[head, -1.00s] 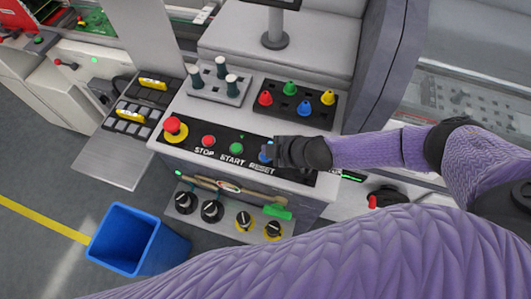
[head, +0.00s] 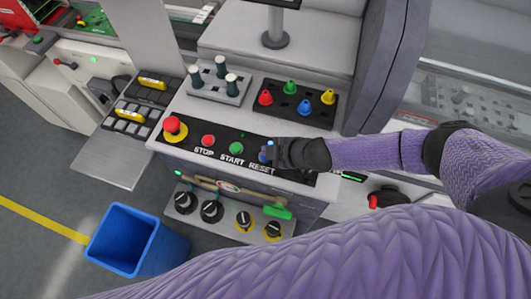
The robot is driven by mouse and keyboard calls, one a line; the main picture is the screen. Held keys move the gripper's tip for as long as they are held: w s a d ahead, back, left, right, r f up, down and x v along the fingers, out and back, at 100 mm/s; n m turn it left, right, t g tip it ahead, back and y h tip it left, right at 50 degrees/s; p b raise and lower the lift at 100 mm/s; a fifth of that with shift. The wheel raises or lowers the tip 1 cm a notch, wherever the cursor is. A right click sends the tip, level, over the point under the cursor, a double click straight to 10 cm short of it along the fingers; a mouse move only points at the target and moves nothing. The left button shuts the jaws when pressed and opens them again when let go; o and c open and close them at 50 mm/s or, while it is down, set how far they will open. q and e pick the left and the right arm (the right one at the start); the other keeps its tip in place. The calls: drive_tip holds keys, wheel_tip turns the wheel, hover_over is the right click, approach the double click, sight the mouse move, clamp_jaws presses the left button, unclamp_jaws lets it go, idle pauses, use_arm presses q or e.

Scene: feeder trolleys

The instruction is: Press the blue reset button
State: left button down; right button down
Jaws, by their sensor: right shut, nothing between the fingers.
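The blue reset button (head: 263,157) sits on the black control strip, above the word RESET and right of the green START button (head: 236,149). It is partly covered by my right gripper. My right gripper (head: 272,153) comes in from the right, shut and empty, with its tips at the blue button. I cannot tell for sure whether they touch it or how far it is pressed. A small blue light (head: 270,142) glows just above the button. My left gripper is not in view.
A red STOP button (head: 208,141) and a red mushroom button (head: 174,125) lie further left on the strip. A block with coloured pegs (head: 291,105) stands behind my gripper. Black knobs (head: 212,211) are on the front below. A blue bin (head: 134,240) stands on the floor.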

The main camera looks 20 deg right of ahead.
drive_tip(key=shift+f+b, duration=0.3)
drive_tip(key=shift+f, duration=0.15)
idle(0.5)
drive_tip(key=shift+r+p, duration=0.9)
drive_tip(key=shift+p, duration=0.1)
wheel_tip(320, 180, up, 5)
drive_tip(key=p, duration=0.5)
drive_tip(key=shift+r+p, duration=0.1)
drive_tip(key=shift+p, duration=0.2)
